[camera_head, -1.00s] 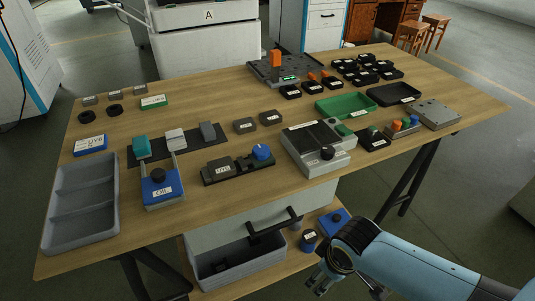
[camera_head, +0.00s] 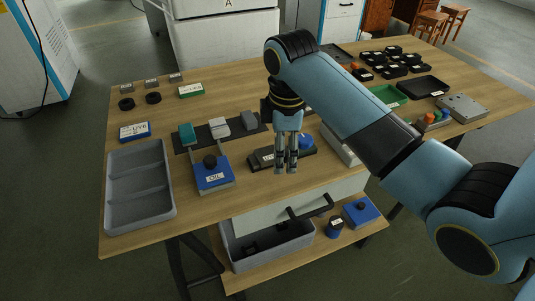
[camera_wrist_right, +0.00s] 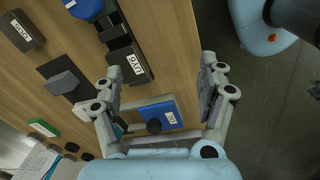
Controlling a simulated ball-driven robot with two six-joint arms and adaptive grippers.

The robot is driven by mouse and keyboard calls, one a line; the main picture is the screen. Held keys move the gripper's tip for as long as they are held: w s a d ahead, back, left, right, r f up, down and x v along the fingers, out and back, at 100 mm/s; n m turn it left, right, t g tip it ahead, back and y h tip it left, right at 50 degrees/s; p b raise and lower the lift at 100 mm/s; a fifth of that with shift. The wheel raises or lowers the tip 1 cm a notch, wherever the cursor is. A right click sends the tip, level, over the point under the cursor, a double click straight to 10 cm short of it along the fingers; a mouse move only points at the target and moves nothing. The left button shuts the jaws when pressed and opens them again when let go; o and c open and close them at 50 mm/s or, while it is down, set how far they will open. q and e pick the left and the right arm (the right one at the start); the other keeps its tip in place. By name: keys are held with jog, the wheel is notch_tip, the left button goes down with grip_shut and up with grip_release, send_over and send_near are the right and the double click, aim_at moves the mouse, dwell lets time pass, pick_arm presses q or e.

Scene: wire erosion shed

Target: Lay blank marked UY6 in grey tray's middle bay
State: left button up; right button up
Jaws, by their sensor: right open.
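The grey tray (camera_head: 139,180), with three bays, lies at the table's left front; its bays look empty. A dark block (camera_head: 266,156) with a white label sits in the black fixture with a blue knob (camera_head: 306,141), left of the knob. My left gripper is not in view.
A blue card (camera_head: 134,132), apparently reading UY6, lies behind the tray. A blue OIL box (camera_head: 213,175) stands between tray and fixture. Behind are a dark mat with several blocks (camera_head: 220,128) and a green card (camera_head: 191,90).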

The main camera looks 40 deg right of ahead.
jog(key=w+r+n, duration=0.3)
jog(key=w+r, duration=0.1)
jog(key=w, duration=0.2)
send_over(268, 153)
jog(key=shift+n+g, duration=0.4)
jog(key=f, duration=0.4)
jog(key=shift+s+f, duration=0.25)
jog(key=shift+f, duration=0.05)
jog(key=f, duration=0.2)
jog(key=f+b, duration=0.1)
jog(key=f, duration=0.3)
jog(key=shift+w, duration=0.25)
jog(key=shift+r, duration=0.1)
grip_shut()
